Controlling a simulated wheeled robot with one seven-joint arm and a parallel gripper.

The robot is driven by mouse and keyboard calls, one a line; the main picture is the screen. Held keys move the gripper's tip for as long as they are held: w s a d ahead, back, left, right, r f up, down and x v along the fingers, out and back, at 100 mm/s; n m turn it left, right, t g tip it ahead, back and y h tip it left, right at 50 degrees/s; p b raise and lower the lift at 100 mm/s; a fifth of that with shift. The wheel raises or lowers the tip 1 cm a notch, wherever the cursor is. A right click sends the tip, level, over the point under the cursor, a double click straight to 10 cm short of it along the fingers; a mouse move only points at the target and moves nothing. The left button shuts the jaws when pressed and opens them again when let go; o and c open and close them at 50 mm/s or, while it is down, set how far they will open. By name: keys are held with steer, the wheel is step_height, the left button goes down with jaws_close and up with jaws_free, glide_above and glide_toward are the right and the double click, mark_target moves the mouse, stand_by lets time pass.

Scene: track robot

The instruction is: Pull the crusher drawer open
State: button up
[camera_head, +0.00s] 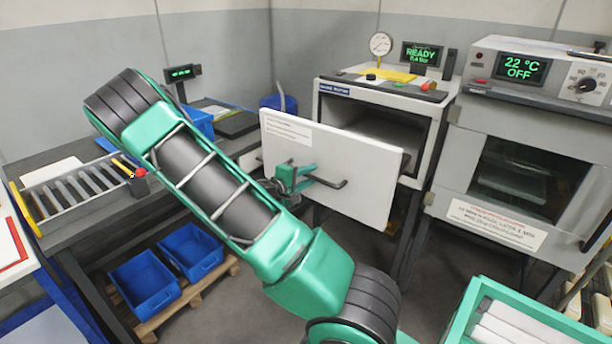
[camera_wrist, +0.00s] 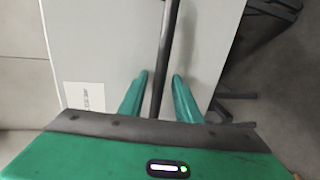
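The crusher drawer's white front panel (camera_head: 365,160) stands out in front of the white-framed housing (camera_head: 437,150), and the dark opening (camera_head: 400,125) shows behind it. How the panel joins the housing is hidden. A dark bar handle (camera_head: 335,183) is on the panel. My green gripper (camera_head: 297,172) is at the left part of this handle. In the wrist view, the handle bar (camera_wrist: 163,60) runs between my gripper's two fingers (camera_wrist: 161,78). The fingers are apart, with a small gap seen on each side of the bar.
An oven-like unit (camera_head: 480,130) stands right of the housing. A workbench with a slotted rack (camera_head: 85,190) is at left. Blue bins (camera_head: 145,282) sit on a pallet below. A green crate (camera_head: 465,318) is at lower right. Grey floor (camera_head: 250,305) is open between.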

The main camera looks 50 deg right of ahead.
steer(key=shift+w, duration=0.1)
steer(key=shift+a+r, duration=0.1)
steer(key=shift+a, duration=0.1)
steer(key=v, duration=1)
steer(key=shift+a, duration=0.2)
steer(key=s+a+f+m+g+y, duration=0.15)
steer(key=s+m+g+y, duration=0.25)
steer(key=s+m+y, duration=0.55)
steer(key=s+a+r+n+t+y, duration=0.1)
steer(key=s+a+r+y, duration=0.2)
steer(key=s+a+r, duration=0.2)
steer(key=s+a+r+n+t+y, duration=0.1)
steer(key=s+a+r+t+y, duration=0.1)
steer(key=s+a+r, duration=0.3)
steer(key=s+a+y, duration=0.1)
steer(key=s+a, duration=0.2)
steer(key=s, duration=0.1)
